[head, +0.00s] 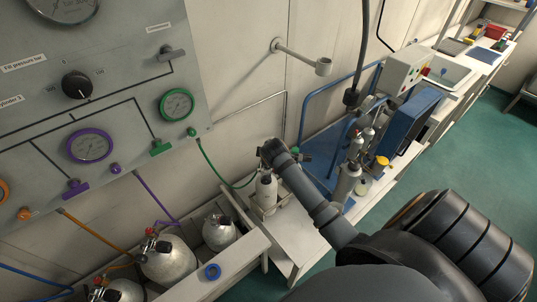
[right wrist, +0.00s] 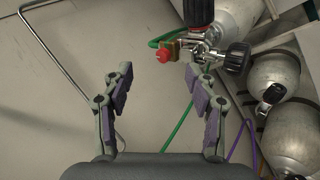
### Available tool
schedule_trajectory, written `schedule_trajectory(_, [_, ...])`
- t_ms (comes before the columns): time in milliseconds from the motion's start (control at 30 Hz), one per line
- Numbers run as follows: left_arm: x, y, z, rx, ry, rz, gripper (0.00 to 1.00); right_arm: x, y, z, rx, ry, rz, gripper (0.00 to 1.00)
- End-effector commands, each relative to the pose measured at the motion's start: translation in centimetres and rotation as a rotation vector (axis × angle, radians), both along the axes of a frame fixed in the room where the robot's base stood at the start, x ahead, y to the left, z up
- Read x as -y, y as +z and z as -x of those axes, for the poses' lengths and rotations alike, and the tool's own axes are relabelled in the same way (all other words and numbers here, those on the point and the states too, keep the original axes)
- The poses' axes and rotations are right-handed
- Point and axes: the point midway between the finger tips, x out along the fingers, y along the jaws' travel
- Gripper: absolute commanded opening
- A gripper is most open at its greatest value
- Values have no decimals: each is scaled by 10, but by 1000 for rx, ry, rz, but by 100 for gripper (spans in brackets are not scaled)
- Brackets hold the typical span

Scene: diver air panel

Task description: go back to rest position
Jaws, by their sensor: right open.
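My right arm (head: 310,200) reaches in from the lower right in the head view, its wrist over the small shelf by the wall. My right gripper (right wrist: 158,90) is open and empty in the right wrist view, with purple pads on both fingers. In the head view its fingers are mostly hidden by the wrist. Just beyond the right finger is the valve (right wrist: 205,45) of a grey cylinder, with a black knob and a red-tipped brass fitting. That cylinder (head: 266,190) stands upright in the head view. My left gripper is not in view.
The air panel (head: 120,95) with gauges and coloured hoses fills the left. Several cylinders (head: 168,258) stand in a trough below it. A wall bracket (head: 300,57) juts out above my wrist. A blue-railed cart (head: 345,130) with equipment stands to the right. Green floor is clear further right.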

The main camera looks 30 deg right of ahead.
Motion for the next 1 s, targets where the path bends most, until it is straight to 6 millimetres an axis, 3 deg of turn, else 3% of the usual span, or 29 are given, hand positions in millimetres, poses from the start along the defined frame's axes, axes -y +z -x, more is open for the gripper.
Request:
schedule_trajectory(633, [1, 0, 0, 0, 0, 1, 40, -2, -1, 3, -1, -5, -9, 58])
schedule_trajectory(767, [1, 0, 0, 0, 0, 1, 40, -22, -12, 40, -17, -83, -108, 58])
schedule_trajectory(1000, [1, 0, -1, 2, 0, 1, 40, -66, -18, 137, -68, -325, -356, 58])
